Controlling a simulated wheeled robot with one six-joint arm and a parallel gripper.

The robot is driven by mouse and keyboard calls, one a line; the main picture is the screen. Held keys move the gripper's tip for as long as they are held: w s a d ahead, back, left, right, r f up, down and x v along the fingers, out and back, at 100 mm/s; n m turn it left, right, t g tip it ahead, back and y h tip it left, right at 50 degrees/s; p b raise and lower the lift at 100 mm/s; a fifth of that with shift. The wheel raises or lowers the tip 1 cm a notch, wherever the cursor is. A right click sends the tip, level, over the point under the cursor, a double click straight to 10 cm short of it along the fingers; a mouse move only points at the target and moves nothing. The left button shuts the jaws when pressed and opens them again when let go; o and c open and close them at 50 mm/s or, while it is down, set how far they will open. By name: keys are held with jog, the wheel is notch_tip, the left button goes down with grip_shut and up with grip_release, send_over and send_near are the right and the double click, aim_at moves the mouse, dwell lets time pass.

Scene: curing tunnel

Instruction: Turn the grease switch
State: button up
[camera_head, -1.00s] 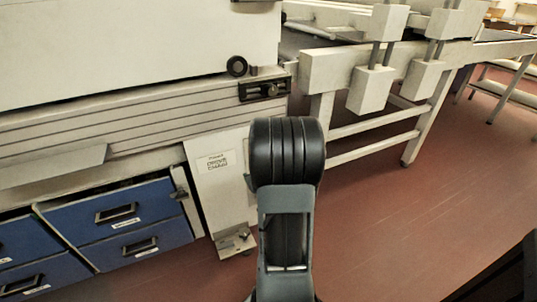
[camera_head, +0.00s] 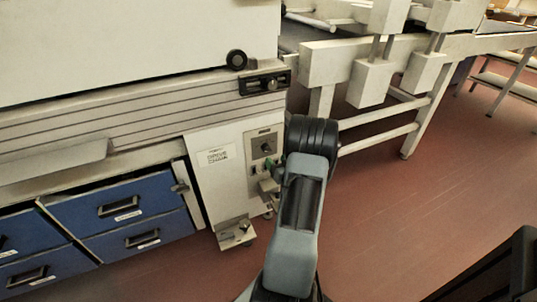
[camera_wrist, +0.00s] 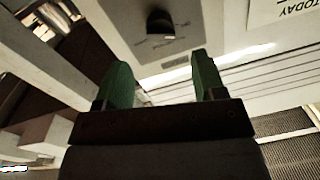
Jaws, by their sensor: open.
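The switch is a black rotary knob (camera_head: 266,147) on a grey plate, on the pale panel at the end of the machine. It shows in the wrist view as a dark knob (camera_wrist: 160,24) at the top middle, with markings too small to read. In the wrist view my gripper (camera_wrist: 160,62) is open and empty. The knob lies beyond the fingertips, roughly centred between them, with a visible gap.
A paper sign (camera_head: 216,156) is left of the knob. Blue drawers (camera_head: 125,204) are at lower left, and a small bracket (camera_head: 236,232) stands out low on the panel. A pale conveyor frame (camera_head: 322,65) extends right.

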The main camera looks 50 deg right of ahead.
aim_at(269, 151)
jog(key=shift+b+x, duration=0.6)
jog(key=shift+x, duration=2.85)
jog(key=shift+c, duration=0.3)
jog(key=c, duration=0.8)
jog(key=shift+c, duration=0.2)
